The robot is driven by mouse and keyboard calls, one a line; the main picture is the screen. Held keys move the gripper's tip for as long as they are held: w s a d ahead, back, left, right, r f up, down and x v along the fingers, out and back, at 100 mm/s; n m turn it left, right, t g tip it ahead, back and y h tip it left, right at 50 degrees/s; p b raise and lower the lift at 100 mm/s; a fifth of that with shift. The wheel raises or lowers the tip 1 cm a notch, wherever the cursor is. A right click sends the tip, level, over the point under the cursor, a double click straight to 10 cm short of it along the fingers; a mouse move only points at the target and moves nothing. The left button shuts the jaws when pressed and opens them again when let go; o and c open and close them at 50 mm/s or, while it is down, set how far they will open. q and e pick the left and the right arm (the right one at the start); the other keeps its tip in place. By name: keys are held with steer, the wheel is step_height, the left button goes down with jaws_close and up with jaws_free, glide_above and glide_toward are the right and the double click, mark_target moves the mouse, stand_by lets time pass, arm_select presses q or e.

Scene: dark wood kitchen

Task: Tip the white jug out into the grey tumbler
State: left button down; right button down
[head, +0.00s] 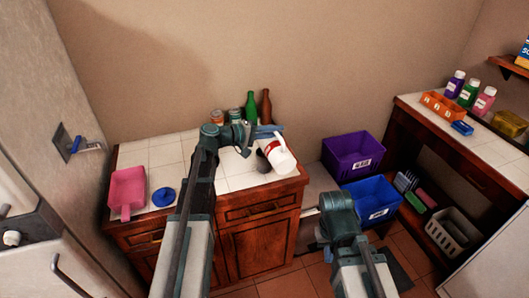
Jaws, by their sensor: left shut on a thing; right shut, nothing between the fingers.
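The white jug (282,160) with a red band is at the right end of the left tiled counter, clearly tilted. My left gripper (268,133) is shut on it at its upper side. The grey tumbler (261,161) is just left of the jug and partly covered by it; its rim and inside cannot be made out. I cannot tell whether anything runs from the jug. My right gripper (327,252) is low, right of the counter, shut and empty, mostly hidden by my own arm.
A green bottle (251,107) and a brown bottle (266,107) stand behind, beside some cans (217,117). A pink scoop-like tray (127,188) and a blue disc (163,197) lie left. Purple (352,152) and blue bins (371,199) stand right of the counter.

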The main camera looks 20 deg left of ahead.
arm_select(q)
steer(key=shift+w+a+r, duration=0.1)
steer(key=shift+w, duration=0.05)
steer(key=shift+w+a+n, duration=0.15)
steer(key=shift+w+n, duration=0.05)
steer(key=shift+n, duration=0.1)
steer(key=shift+s, duration=0.1)
